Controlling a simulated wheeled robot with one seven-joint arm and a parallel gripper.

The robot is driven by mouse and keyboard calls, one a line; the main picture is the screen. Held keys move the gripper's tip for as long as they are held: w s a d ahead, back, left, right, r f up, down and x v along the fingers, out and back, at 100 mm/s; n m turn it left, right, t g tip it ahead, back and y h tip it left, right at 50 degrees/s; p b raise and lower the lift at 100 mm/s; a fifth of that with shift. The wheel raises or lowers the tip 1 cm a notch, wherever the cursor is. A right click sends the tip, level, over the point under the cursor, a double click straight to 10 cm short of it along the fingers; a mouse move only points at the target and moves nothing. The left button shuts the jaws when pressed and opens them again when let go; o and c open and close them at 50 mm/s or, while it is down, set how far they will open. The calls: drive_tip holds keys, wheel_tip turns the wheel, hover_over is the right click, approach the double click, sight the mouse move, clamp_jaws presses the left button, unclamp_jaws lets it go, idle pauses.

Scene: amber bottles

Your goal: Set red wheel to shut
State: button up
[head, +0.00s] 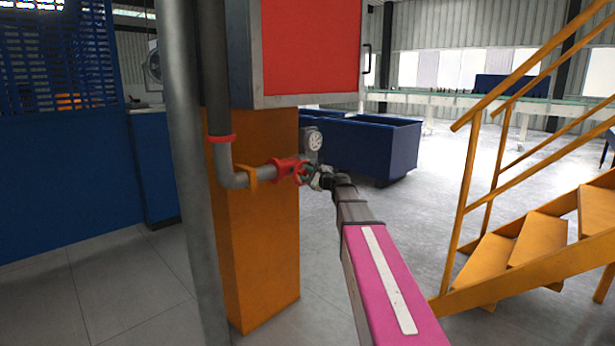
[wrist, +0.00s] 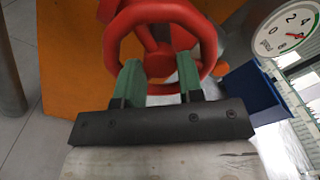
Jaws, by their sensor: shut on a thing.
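The red wheel (head: 299,172) sits on a red valve on a grey pipe, in front of an orange pillar. In the wrist view the red wheel (wrist: 122,22) fills the top middle, with its hub and rim showing. My gripper (head: 312,176) is at the wheel at the end of my outstretched arm. In the wrist view the two green fingers of my gripper (wrist: 160,78) reach the lower part of the wheel, and the jaws are shut on it. The exact contact at the fingertips is partly hidden. The valve's set position cannot be read from these views.
A round gauge (head: 313,141) stands just behind the wheel; its dial also shows in the wrist view (wrist: 284,32). A grey vertical pole (head: 190,180) is left of the orange pillar (head: 255,270). Yellow stairs (head: 530,235) are at right. A blue bin (head: 375,145) stands behind.

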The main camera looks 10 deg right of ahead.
drive_tip(key=shift+m, duration=0.3)
drive_tip(key=shift+f, duration=0.1)
drive_tip(key=o, duration=0.7)
drive_tip(key=shift+c, duration=0.2)
drive_tip(key=v, duration=1.1)
